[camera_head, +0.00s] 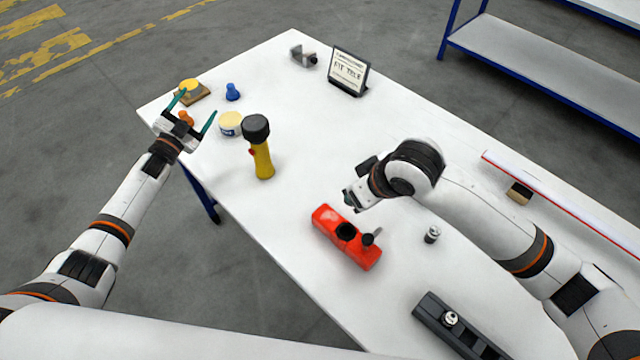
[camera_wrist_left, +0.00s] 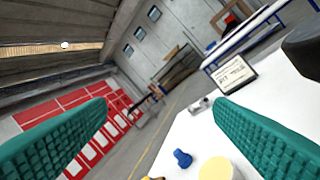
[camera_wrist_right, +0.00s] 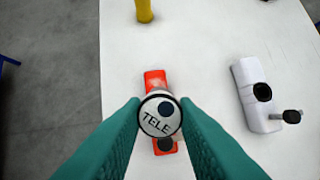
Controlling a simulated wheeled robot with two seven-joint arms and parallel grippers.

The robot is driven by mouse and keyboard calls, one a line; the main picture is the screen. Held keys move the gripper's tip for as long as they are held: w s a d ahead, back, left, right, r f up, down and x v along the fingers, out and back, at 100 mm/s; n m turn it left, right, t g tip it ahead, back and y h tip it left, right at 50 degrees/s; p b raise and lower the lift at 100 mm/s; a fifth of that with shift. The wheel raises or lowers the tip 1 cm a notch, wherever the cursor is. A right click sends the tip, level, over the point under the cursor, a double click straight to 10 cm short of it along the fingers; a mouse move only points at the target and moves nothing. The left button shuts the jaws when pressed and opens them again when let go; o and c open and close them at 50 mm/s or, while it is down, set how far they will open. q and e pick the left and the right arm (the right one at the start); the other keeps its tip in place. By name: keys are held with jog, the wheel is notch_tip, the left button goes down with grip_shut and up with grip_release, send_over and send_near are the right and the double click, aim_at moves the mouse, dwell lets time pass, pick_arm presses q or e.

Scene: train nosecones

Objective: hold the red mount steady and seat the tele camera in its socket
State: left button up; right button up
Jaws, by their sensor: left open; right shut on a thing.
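The red mount (camera_head: 330,218) lies on the white table in front of my right gripper, with a dark round opening and a dark knob on top; it also shows in the right wrist view (camera_wrist_right: 155,78). My right gripper (camera_wrist_right: 160,118) is shut on the tele camera (camera_wrist_right: 157,122), a round piece whose end face reads "TELE". In that view the camera overlaps the red mount and hides its middle; I cannot tell the gap between them. My left gripper (camera_head: 196,110) is open and empty above the table's far left corner, away from the mount.
A yellow flashlight (camera_head: 262,160) stands left of the mount. A small metal cylinder (camera_head: 432,234) and a dark tray (camera_head: 427,309) lie to the right. A "FIT TELE" sign (camera_head: 348,72) stands at the back. A white piece (camera_wrist_right: 248,80) lies beside the mount.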

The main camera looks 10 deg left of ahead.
pick_arm(q)
jog(key=d+r+m+g+h, duration=0.1)
jog(key=d+m+h, duration=0.1)
jog(key=d, duration=0.3)
jog(key=d+r+m+g+h, duration=0.2)
jog(key=d+m+h, duration=0.1)
jog(key=d+h, duration=0.1)
jog(key=d+r+m+g+h, duration=0.1)
jog(key=d+m+g+h, duration=0.1)
jog(key=d, duration=0.4)
jog(key=shift+d+r+h, duration=0.3)
jog(key=shift+d+h, duration=0.1)
jog(key=shift+h, duration=0.2)
jog(key=s+d+m+g+h, duration=0.2)
jog(key=s+d+m+g, duration=0.15)
jog(key=d+g, duration=0.4)
jog(key=m+g+y, duration=0.4)
jog(key=g+y, duration=0.3)
jog(key=y, duration=0.9)
send_over(320, 209)
notch_tip(320, 209, down, 13)
jog(key=shift+n, duration=0.25)
notch_tip(320, 209, down, 11)
jog(key=shift+f, duration=0.15)
jog(key=c, duration=1.2)
